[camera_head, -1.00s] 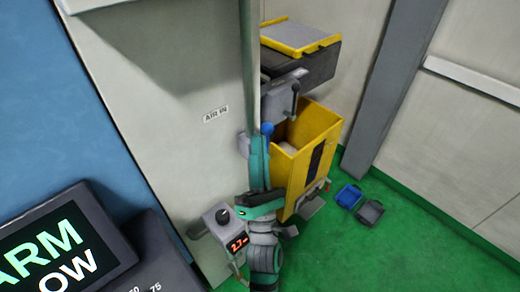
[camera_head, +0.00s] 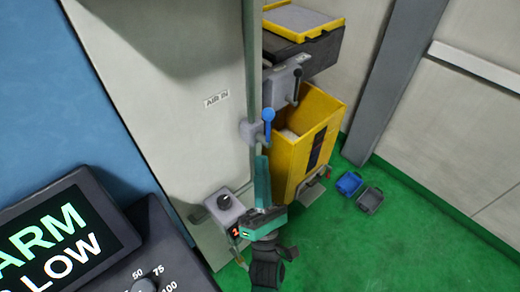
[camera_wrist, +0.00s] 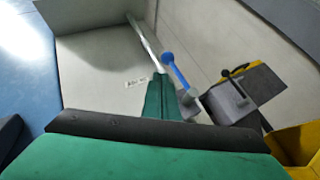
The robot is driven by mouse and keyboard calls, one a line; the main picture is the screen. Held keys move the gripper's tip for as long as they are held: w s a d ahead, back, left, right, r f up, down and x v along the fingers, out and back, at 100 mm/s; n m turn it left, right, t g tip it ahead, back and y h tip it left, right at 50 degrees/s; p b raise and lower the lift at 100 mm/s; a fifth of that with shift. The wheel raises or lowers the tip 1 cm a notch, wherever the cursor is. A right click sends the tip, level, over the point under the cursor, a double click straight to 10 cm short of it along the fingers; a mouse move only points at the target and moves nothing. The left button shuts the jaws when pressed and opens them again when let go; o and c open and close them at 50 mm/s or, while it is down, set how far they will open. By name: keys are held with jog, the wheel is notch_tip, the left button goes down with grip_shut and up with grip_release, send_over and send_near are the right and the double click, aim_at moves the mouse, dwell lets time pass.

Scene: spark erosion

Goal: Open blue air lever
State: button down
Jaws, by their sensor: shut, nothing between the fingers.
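The blue air lever (camera_head: 268,121) stands upright with a round knob on a grey valve body (camera_head: 252,133) on the pipe, right of the "AIR IN" label (camera_head: 216,99). In the wrist view the blue lever (camera_wrist: 175,68) leans up and left from its valve, just beyond and right of my fingers. My gripper (camera_head: 262,158) points up just below the lever and valve in the head view. Its teal fingers (camera_wrist: 160,98) are shut with nothing between them. I cannot tell whether the fingertips touch the valve; part of its lower side is hidden.
A yellow bin (camera_head: 303,140) stands right of the pipe. A second, dark lever (camera_head: 295,88) sits on a grey box above it. A control box with a black knob (camera_head: 224,203) is at the lower left. Small blue and grey trays (camera_head: 349,183) lie on the green floor.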

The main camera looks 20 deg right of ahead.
jog(key=shift+v, duration=1.35)
jog(key=shift+f, duration=0.1)
jog(key=s+a+f+m+g+y, duration=0.4)
jog(key=s+a+f+m, duration=0.4)
jog(key=s+f+m, duration=0.2)
jog(key=s+a+f+m+g+y, duration=0.5)
jog(key=s+a+f+m, duration=0.3)
jog(key=s+f+m, duration=0.3)
jog(key=shift+s+f+m+g, duration=0.3)
jog(key=shift+m+g, duration=0.2)
jog(key=shift+m, duration=0.3)
